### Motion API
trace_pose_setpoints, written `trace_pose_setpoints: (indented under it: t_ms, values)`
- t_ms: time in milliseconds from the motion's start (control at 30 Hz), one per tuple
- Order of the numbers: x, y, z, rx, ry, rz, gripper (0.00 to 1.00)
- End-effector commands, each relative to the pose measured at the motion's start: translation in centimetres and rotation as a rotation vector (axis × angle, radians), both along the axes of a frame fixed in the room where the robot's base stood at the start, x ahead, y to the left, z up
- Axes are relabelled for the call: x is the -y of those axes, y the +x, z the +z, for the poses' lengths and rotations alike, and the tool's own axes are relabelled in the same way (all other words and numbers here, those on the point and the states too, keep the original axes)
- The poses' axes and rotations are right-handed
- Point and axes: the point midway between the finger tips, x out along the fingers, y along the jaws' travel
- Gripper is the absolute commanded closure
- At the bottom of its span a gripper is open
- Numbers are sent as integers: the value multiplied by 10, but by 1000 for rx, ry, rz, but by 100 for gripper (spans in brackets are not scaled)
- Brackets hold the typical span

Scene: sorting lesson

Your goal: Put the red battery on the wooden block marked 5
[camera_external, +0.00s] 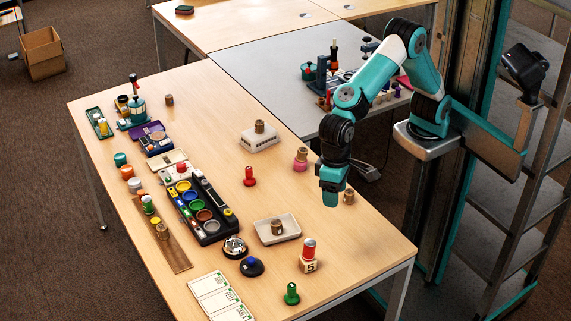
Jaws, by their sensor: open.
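The wooden block marked 5 (310,267) stands near the front right edge of the table. A red cylinder with a paler lower end, which looks like the red battery (309,247), stands upright on top of the block. My gripper (331,203) is open and points down above the table, up and to the right of the battery in the picture. It appears apart from the battery, with nothing seen between its fingers.
A white tray (294,238) with a wooden piece lies left of the block. A green peg (291,295) stands in front, and a dark disc with a blue knob (252,266) lies to the left. A wooden cylinder (349,197) stands right of my gripper.

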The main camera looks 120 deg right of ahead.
Motion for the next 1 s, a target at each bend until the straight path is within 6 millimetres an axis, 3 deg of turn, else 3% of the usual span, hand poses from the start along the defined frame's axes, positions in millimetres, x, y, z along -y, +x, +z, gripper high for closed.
trace_pose_setpoints:
  t_ms: [33,100,200,300,433,600,900,1000]
  values:
    - [-1,-30,20,22,24,153,40]
    - [-4,-74,39,58,61,400,40]
    - [-7,-140,56,118,112,741,40]
    - [-8,-201,62,186,155,1041,40]
    - [-9,-260,60,266,193,1322,40]
    - [-9,-295,55,319,215,1491,40]
    - [-9,-297,55,323,217,1508,40]
    - [-9,-297,65,323,216,1507,40]
